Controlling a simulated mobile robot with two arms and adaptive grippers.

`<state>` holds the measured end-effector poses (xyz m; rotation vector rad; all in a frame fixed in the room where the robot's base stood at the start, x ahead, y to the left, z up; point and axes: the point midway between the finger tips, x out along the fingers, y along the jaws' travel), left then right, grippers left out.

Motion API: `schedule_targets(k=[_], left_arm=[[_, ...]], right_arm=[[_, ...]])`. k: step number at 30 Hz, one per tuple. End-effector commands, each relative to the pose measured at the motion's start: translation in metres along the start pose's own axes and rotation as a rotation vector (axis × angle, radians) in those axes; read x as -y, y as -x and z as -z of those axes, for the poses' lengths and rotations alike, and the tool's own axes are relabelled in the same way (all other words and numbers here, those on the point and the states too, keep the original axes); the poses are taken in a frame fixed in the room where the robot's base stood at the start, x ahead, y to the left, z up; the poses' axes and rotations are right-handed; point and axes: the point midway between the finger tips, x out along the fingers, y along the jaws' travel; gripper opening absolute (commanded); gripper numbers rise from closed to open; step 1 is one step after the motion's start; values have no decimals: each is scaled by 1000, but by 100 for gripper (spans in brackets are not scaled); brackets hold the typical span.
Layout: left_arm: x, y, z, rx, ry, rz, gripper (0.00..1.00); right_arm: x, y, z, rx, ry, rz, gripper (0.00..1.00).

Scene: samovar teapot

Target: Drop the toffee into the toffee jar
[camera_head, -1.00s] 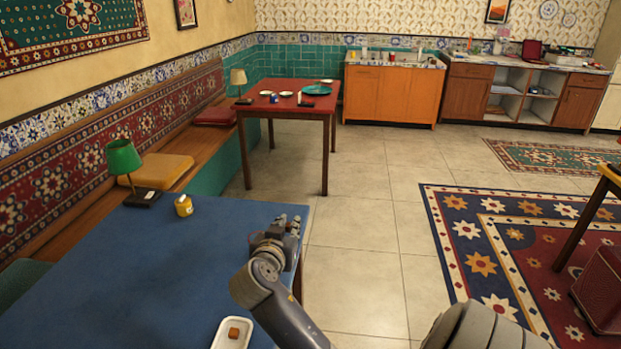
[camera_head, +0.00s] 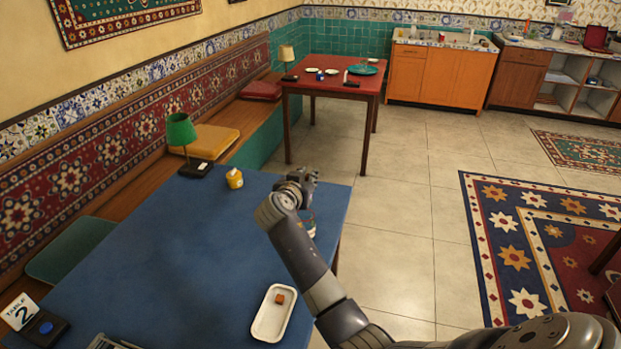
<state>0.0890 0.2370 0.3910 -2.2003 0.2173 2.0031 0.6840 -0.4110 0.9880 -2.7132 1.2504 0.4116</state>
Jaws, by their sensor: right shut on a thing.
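A small brown cube (camera_head: 280,298), which looks like a toffee, lies in a white tray (camera_head: 262,324) on the blue table (camera_head: 170,262). My right gripper (camera_head: 302,178) is shut over the table's far right corner. What it grips is hidden or too small to make out. A small glass vessel (camera_head: 309,226) with coloured contents stands near the right edge, partly hidden by my right arm. A yellow jar (camera_head: 234,179) stands at the far edge, left of my gripper and apart from it. I cannot tell which of these is the toffee jar. My left gripper is not in view.
A green lamp (camera_head: 181,135) stands beside the yellow jar. A table-number sign (camera_head: 20,312) and a dark box with a blue button (camera_head: 40,329) are at near left. The table's middle is clear. A red table (camera_head: 330,83) stands beyond.

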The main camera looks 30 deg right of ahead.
Motion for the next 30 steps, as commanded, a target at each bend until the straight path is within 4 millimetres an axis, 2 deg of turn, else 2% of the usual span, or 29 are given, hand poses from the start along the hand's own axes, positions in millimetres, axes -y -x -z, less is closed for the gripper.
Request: schedule_targets(k=[1, 9, 20, 21, 23, 24, 30], left_arm=[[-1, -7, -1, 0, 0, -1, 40], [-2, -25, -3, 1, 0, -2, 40], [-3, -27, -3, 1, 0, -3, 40], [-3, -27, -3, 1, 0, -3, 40], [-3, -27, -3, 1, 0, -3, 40], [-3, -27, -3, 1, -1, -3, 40], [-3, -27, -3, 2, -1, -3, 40]], right_arm=[[0, -3, -10, 0, 2, -1, 6], [0, -12, -38, -1, 1, 0, 6], [0, -13, -43, -1, 0, 0, 6], [0, -13, -43, -1, 0, 0, 24], [0, -13, -43, -1, 0, 0, 38], [0, -13, -43, -1, 0, 0, 41], [0, -13, -43, 0, 0, 0, 41]])
